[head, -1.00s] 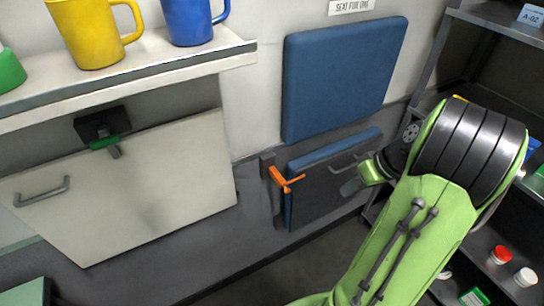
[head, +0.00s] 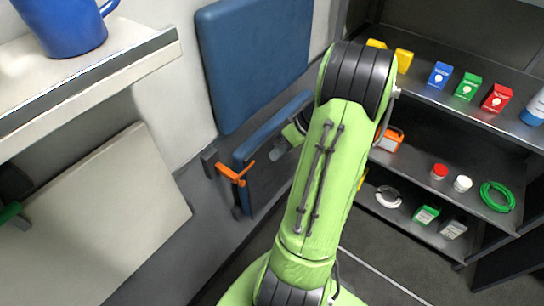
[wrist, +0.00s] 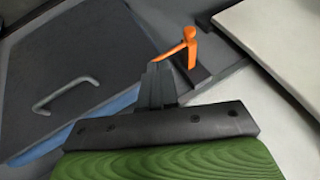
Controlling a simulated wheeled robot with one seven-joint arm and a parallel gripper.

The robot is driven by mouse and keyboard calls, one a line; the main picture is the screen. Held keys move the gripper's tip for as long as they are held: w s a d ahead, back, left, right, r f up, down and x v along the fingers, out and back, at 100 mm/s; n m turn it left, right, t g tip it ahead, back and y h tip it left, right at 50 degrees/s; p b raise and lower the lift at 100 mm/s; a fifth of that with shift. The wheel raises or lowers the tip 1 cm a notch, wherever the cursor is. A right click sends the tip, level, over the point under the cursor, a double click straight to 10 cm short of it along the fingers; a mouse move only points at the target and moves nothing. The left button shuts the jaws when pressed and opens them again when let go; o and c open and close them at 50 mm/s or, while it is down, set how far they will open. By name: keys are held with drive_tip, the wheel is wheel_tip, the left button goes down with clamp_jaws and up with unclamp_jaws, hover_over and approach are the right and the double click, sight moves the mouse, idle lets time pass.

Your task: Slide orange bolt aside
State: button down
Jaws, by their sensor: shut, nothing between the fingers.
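The orange bolt (head: 232,173) is on a dark bracket at the left edge of the folded seat (head: 262,172), low on the wall. Its handle sticks out to the right. In the wrist view the bolt (wrist: 187,48) stands just beyond and right of my fingertips. My gripper (wrist: 156,78) is shut and empty, with its narrow dark fingers pointing toward the bolt. A small gap or slight overlap shows there; I cannot tell whether they touch. In the head view my gripper (head: 279,150) is partly hidden by my green arm, right of the bolt.
A blue back cushion (head: 252,60) is above the seat. A grey handle (wrist: 65,95) is on the seat's dark panel. A pale folded panel (head: 115,215) and a ledge with a blue mug (head: 65,25) are at left. Shelves with small boxes (head: 467,86) are at right.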

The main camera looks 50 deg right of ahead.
drive_tip(key=w+a+f+b, duration=0.2)
drive_tip(key=w+a+f, duration=0.1)
drive_tip(key=a+f, duration=0.3)
drive_tip(key=shift+w+a+f+b, duration=0.2)
drive_tip(key=shift+w+b, duration=0.1)
drive_tip(key=shift+b, duration=0.05)
drive_tip(key=shift+a, duration=0.15)
